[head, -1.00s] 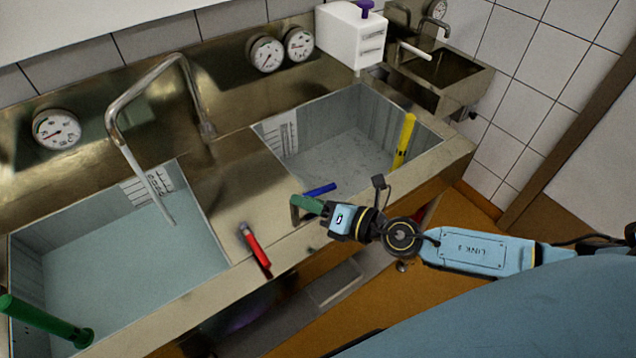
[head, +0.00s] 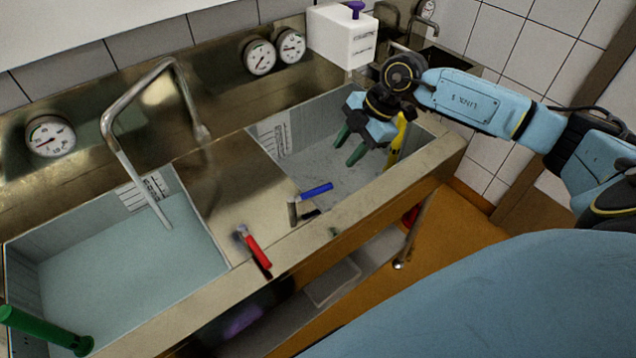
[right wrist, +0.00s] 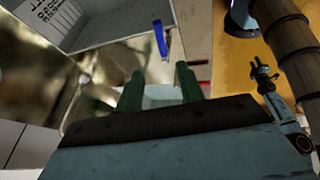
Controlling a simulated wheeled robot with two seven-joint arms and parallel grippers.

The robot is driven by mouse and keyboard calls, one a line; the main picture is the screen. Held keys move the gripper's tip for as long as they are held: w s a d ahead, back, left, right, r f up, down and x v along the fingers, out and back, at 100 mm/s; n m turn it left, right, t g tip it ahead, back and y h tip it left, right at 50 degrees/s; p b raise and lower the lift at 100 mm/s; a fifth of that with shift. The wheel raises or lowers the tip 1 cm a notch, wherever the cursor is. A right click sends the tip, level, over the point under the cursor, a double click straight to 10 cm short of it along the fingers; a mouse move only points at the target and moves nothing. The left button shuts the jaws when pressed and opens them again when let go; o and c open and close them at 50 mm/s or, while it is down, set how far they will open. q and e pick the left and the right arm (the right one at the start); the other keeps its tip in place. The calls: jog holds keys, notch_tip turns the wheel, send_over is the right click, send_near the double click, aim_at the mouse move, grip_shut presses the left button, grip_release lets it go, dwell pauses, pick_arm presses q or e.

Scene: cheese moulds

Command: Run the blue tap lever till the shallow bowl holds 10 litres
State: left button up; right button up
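The blue tap lever (head: 317,190) sits on the steel deck between the two basins, pointing right. It also shows in the right wrist view (right wrist: 160,38). My right gripper (head: 346,155) is above the right basin (head: 437,131), behind the lever and apart from it. Its green fingers (right wrist: 160,82) are spread with nothing between them. The left basin (head: 133,335) holds pale water, with a bent spout (head: 140,180) over it. The right basin has a grey floor; I cannot tell its water level. I cannot tell which is the shallow bowl.
A red lever (head: 256,250) is left of the blue one. Gauges (head: 260,57) line the back wall. A white box (head: 345,37) stands at the back.

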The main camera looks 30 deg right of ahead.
aim_at(320, 188)
jog(key=x, duration=1.3)
jog(key=shift+d+f+p, duration=0.15)
jog(key=shift+p, duration=0.2)
grip_shut()
